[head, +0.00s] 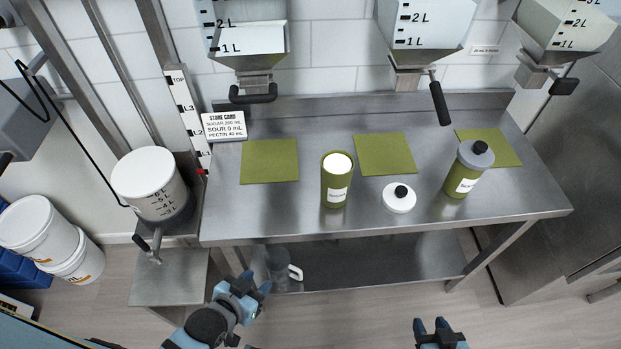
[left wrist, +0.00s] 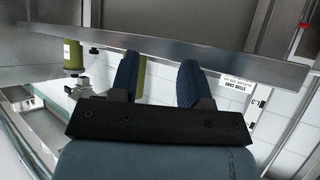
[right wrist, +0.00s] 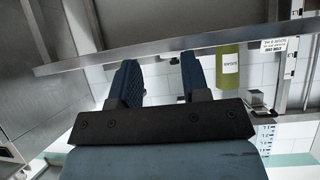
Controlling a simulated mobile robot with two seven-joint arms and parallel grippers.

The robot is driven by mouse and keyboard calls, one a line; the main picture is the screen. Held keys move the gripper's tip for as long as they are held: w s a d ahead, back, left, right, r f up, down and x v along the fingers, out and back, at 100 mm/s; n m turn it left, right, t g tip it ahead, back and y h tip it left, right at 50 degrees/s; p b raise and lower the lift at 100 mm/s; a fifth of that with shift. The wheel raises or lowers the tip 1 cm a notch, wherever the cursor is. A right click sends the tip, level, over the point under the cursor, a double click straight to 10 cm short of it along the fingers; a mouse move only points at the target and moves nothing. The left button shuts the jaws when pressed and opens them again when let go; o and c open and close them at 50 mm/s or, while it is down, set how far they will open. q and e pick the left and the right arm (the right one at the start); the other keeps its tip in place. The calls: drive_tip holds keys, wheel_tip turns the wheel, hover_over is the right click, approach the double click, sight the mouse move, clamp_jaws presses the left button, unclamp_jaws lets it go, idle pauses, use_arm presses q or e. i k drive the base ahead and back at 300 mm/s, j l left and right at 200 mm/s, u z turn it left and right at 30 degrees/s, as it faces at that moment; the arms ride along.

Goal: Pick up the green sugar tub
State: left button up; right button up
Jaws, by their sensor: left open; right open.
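Two green tubs stand upright on the steel table. One open tub (head: 335,188) with white contents is near the middle, and a white lid with a black knob (head: 399,199) lies to its right. The other tub (head: 460,180) wears a grey lid with a black knob. Their labels are too small to read, so I cannot tell which holds sugar. My left gripper (head: 256,285) is open and empty in front of the table's left part. My right gripper (head: 431,325) is open and empty, in front of the table and lower in the picture. A green tub (right wrist: 229,72) shows in the right wrist view.
Three green mats (head: 269,161) (head: 385,154) (head: 490,147) lie on the steel table (head: 300,215). Hoppers with handles (head: 438,103) hang above the back. A store card (head: 223,126) stands at the back left. A white bucket (head: 150,180) is left of the table. A clear jug (head: 277,265) is below.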

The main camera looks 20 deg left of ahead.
sight(336, 166)
drive_tip(key=j, duration=0.95)
drive_tip(key=k+j, duration=0.1)
drive_tip(key=j, duration=0.8)
